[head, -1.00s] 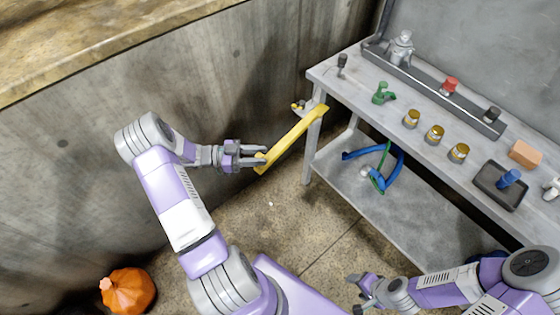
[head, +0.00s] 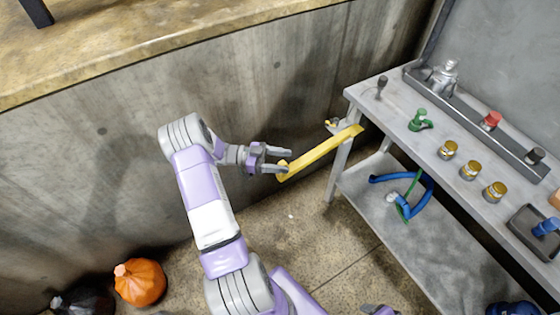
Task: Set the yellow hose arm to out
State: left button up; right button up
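The yellow hose arm (head: 322,154) is a flat bar attached near the left front corner of the grey workbench. It sticks out from the bench toward the lower left, over the floor. My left gripper (head: 289,160) is at the bar's free end, with its two fingers apart. The end of the bar lies at or between the fingertips; I cannot tell whether they touch it. Of my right gripper, only a small part (head: 378,310) shows at the bottom edge, and its fingers cannot be read.
The workbench (head: 395,105) carries a green fitting (head: 420,121), brass cylinders (head: 470,170) and a tray. Blue and green hoses (head: 412,192) lie on its lower shelf (head: 375,200). A concrete wall (head: 100,170) stands behind my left arm. An orange sack (head: 140,282) sits on the floor at lower left.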

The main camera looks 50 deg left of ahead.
dwell(0.3)
pick_arm(q)
jog(key=p+v, duration=0.1)
jog(key=v, duration=0.6)
jog(key=shift+s+a, duration=0.25)
jog(key=shift+r, duration=0.1)
